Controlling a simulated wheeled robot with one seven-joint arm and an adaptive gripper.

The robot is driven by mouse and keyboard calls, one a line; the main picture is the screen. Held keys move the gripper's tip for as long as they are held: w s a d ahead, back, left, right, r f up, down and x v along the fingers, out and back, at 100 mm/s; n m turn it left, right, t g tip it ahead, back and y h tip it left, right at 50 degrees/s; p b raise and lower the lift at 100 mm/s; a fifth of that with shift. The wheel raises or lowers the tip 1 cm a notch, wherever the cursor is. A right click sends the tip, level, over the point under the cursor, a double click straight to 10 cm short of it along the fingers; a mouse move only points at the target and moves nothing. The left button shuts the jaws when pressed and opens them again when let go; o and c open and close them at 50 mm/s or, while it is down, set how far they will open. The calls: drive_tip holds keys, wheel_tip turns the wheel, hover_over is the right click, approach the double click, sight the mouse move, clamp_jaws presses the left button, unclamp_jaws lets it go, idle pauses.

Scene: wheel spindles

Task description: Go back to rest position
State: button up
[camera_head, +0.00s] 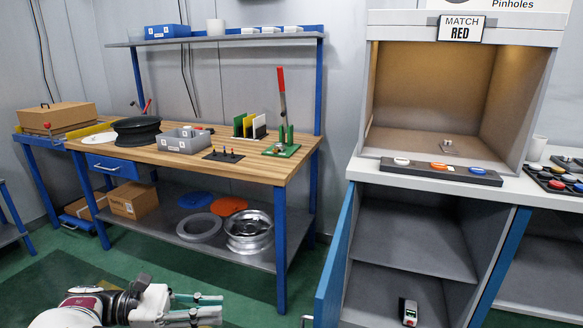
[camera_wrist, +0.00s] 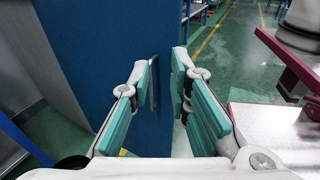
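My gripper (camera_head: 208,306) shows at the bottom left of the head view, low in front of the workbench, with its fingers pointing right. In the wrist view my gripper (camera_wrist: 166,95) has its two teal-padded fingers spread apart with nothing between them. Beyond the fingers is a blue door panel (camera_wrist: 95,50) with a metal handle (camera_wrist: 154,80). I cannot tell whether a finger touches the handle. In the head view the blue cabinet door (camera_head: 334,262) stands open, to the right of my gripper and apart from it.
The wooden workbench (camera_head: 190,158) carries a black wheel rim (camera_head: 136,129), a grey bin (camera_head: 183,140) and small parts. Its lower shelf holds a silver wheel (camera_head: 249,232). A cabinet (camera_head: 415,235) stands at right with a small device (camera_head: 409,312) inside. Green floor lies between.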

drive_tip(key=w+d+r+m+g+y+b, duration=0.1)
drive_tip(key=w+d+r+m+g+y, duration=0.2)
drive_tip(key=d, duration=0.4)
drive_tip(key=w+d+r+m+g+y+b, duration=0.1)
drive_tip(key=d+r+m+g+y, duration=0.1)
drive_tip(key=d+r, duration=0.45)
drive_tip(key=s+d+r+m+g+y+b, duration=0.1)
drive_tip(key=s+d+r+m+y, duration=0.15)
drive_tip(key=d, duration=0.35)
drive_tip(key=s+d+r+m+g+y+b, duration=0.1)
drive_tip(key=s+d+m+y+b, duration=0.15)
drive_tip(key=d, duration=0.45)
drive_tip(key=s+d+f+m+t+y+b, duration=0.1)
drive_tip(key=s+d+f+m+t+y, duration=0.15)
drive_tip(key=s, duration=0.55)
drive_tip(key=s+d+f+m+t+y+b, duration=0.1)
drive_tip(key=s+d+m+y+b, duration=0.2)
drive_tip(key=s, duration=0.5)
drive_tip(key=s+d+f+m+t+y, duration=0.1)
drive_tip(key=s+d+f+m, duration=0.2)
drive_tip(key=s, duration=0.6)
wheel_tip(320, 180, up, 28)
drive_tip(key=t+p, duration=0.4)
drive_tip(key=p, duration=2.2)
drive_tip(key=shift+d+f+m, duration=0.15)
drive_tip(key=shift+d+m, duration=0.25)
drive_tip(key=shift+m, duration=0.05)
